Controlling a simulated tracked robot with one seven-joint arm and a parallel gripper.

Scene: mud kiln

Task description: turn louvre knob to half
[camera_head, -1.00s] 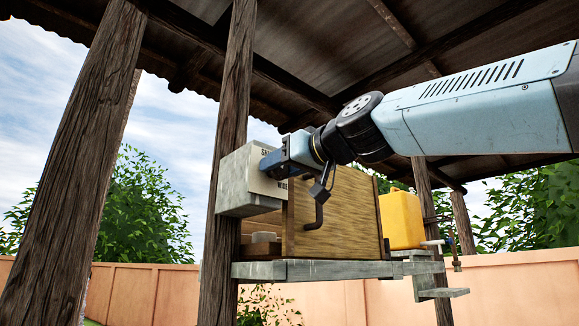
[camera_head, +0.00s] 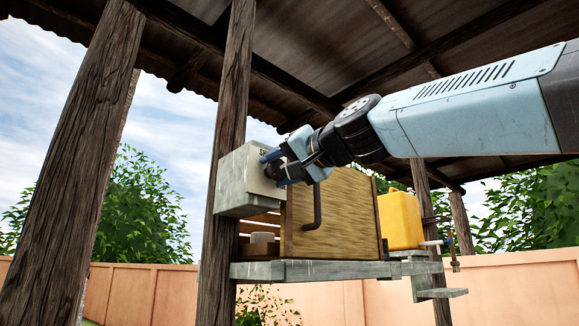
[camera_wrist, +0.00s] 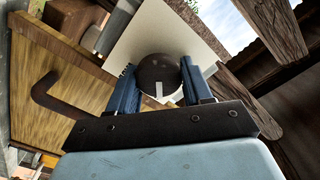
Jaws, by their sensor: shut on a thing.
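The louvre knob (camera_wrist: 157,78) is a dark round knob with a pale pointer mark, in the middle of the wrist view. It sits on a pale face plate (camera_wrist: 150,32) with partly hidden lettering. In the head view the plate belongs to a grey box (camera_head: 238,180) on a wooden post. My gripper (camera_head: 275,170) is at the front of this box, its blue fingers on either side of the knob. The fingers also show in the wrist view (camera_wrist: 159,85), shut on the knob. In the head view the knob is largely hidden by my fingers.
A wooden crate (camera_head: 345,215) stands on a grey shelf (camera_head: 330,270) just right of the box. A dark bent handle (camera_head: 318,208) juts out below my gripper. A yellow container (camera_head: 401,219) stands farther right. A thick post (camera_head: 75,150) rises at the left.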

